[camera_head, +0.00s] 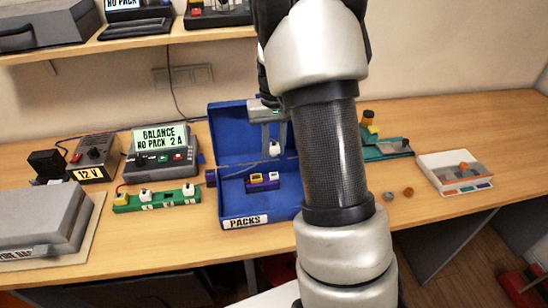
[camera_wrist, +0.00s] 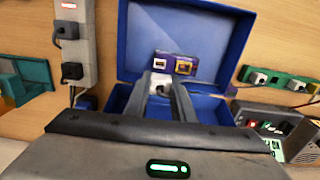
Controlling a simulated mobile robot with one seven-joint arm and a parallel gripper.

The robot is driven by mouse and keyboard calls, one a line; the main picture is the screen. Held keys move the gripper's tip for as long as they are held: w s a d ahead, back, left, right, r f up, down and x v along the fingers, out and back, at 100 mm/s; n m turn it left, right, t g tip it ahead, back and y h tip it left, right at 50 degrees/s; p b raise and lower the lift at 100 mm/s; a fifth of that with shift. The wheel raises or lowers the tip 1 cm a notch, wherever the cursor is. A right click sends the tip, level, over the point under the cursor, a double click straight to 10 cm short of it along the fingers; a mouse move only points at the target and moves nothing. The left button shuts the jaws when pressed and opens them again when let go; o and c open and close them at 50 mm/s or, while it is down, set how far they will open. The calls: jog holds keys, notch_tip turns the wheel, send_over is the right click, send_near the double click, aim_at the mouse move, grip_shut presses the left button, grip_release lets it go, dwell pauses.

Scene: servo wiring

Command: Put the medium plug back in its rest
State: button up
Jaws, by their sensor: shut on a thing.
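My gripper (camera_head: 275,141) is shut on a white plug (camera_head: 275,148), which hangs between the fingertips above the blue box. In the wrist view the plug (camera_wrist: 160,84) shows between my two fingers (camera_wrist: 161,89). Below it, inside the box, a purple pack (camera_head: 262,184) has a yellow and a white socket; the plug looks apart from it. A green rest strip (camera_head: 166,201) lies left of the box. It bears a yellow plug (camera_head: 121,198) and white plugs (camera_head: 145,195), (camera_head: 188,189). The labels are too small to read.
The open blue box (camera_head: 230,207), labelled PACKS, has its lid up behind. The balance charger (camera_head: 161,152) stands behind the strip, with a 12 V supply (camera_head: 92,160) to its left. A thin cable runs from the plug leftward. A white tray (camera_head: 455,172) lies at right.

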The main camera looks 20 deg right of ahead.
jog(key=shift+r, duration=0.35)
